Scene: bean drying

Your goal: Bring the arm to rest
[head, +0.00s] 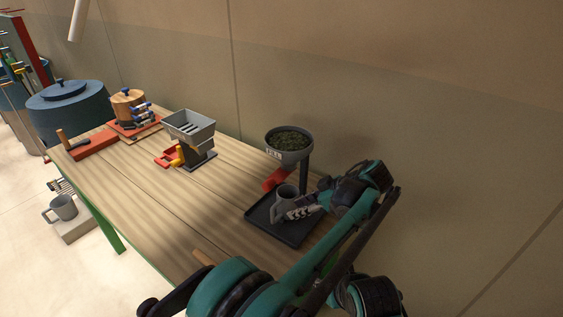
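My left gripper (291,212) reaches in over a dark tray (262,218) on the right part of the table. Its fingers point left, beside a grey mug (287,190) that stands upright on the tray. The fingers overlap the mug's lower side in the picture. I cannot tell whether they touch it or how far apart they are. Above the mug is a round hopper (290,154) full of dark green material, with a red spout (275,179). My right gripper is not in view.
The wooden table (150,190) is clear in its middle. A grey-hoppered machine (190,125), a wooden pot (127,105) and a red board (92,146) stand at the far left. A blue lidded drum (68,107) stands beyond. A wall closes the right side.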

